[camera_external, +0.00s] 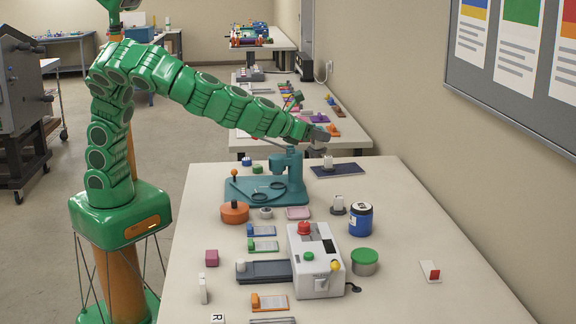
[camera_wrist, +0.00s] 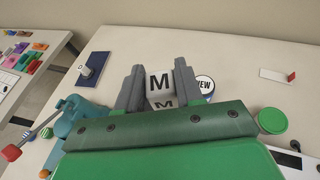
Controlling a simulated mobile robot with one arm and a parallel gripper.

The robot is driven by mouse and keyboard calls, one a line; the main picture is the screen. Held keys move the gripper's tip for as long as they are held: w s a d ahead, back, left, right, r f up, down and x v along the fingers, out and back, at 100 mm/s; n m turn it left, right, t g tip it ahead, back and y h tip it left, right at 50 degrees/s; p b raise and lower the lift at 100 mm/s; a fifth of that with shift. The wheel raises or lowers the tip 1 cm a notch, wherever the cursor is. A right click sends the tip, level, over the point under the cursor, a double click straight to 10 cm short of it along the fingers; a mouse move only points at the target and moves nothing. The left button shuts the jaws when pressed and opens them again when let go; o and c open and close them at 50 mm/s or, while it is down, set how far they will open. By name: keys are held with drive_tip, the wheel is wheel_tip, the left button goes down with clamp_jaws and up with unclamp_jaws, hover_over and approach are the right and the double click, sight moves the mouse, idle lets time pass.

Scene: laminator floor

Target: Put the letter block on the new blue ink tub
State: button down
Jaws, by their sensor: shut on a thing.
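My gripper (camera_external: 322,134) is above the back part of the table. In the wrist view my gripper (camera_wrist: 160,78) is shut on a white letter block (camera_wrist: 158,82) with a black M on two faces. I cannot clearly make out the held block in the external view. The new blue ink tub (camera_external: 360,219) stands upright near the table's middle, right of and nearer than my gripper. In the wrist view the tub's white top (camera_wrist: 205,86), lettered NEW, shows partly behind the block and right finger. The block looks apart from the tub.
A green-lidded tub (camera_external: 364,260) and a white machine (camera_external: 312,262) stand nearer. A dark blue mat (camera_external: 349,170) lies behind; a teal press (camera_external: 288,180) stands left. The table's right side is mostly clear.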

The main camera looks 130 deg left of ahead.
sight(313, 143)
drive_tip(key=shift+f, duration=1.5)
drive_tip(key=shift+w+a+f, duration=1.05)
drive_tip(key=shift+w+f, duration=0.65)
drive_tip(key=shift+w, duration=0.4)
drive_tip(key=shift+w+a+f, duration=1.05)
drive_tip(key=shift+w+f, duration=0.65)
drive_tip(key=shift+w, duration=0.4)
drive_tip(key=shift+w+a+f, duration=1.05)
drive_tip(key=shift+w+f, duration=0.65)
drive_tip(key=shift+w, duration=0.4)
drive_tip(key=shift+f, duration=1.45)
drive_tip(key=c, duration=0.7)
unclamp_jaws()
drive_tip(key=shift+f, duration=0.1)
